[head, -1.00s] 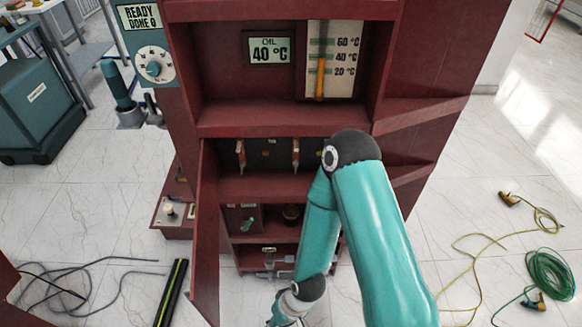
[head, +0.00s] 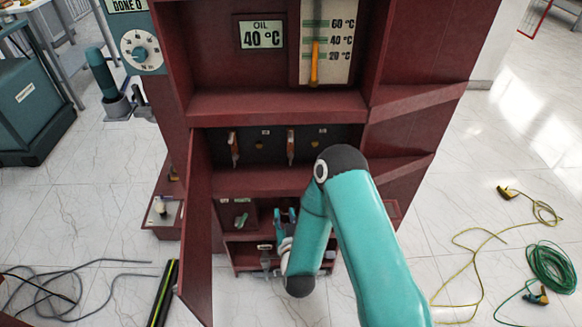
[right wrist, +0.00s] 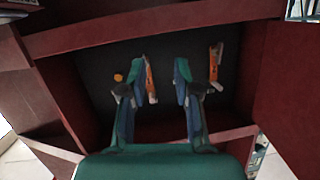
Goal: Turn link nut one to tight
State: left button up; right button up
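Two orange-and-white links, a left one (head: 233,148) and a right one (head: 291,147), stand on the dark back panel of the red cabinet's middle bay. A small orange nut (head: 259,146) sits between them and another (head: 315,143) is right of the right link. Their labels are too small to read. My right gripper (head: 285,216) is below that bay, in front of the lower shelves. In the right wrist view its two fingers (right wrist: 152,92) are apart, with a link (right wrist: 150,80) showing between them, farther off. I cannot see my left gripper.
The open cabinet door (head: 196,225) stands left of the bays. A shelf edge (head: 275,185) lies between the middle bay and my right gripper. The oil display (head: 262,34) and gauge (head: 326,42) are above. Cables (head: 550,268) lie on the floor at right.

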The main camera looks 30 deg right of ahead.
jog(key=d+r+t+h, duration=0.1)
jog(key=d+r+h, duration=0.2)
jog(key=r, duration=0.1)
jog(key=p, duration=0.2)
send_near(291, 158)
jog(key=shift+m+t, duration=0.3)
jog(key=shift+m, duration=0.1)
jog(key=x, duration=0.3)
jog(key=f+x, duration=0.1)
jog(key=x, duration=0.5)
jog(key=shift+w+d+f, duration=0.25)
jog(key=shift+w+f, duration=0.05)
jog(key=shift+f, duration=0.15)
grip_shut()
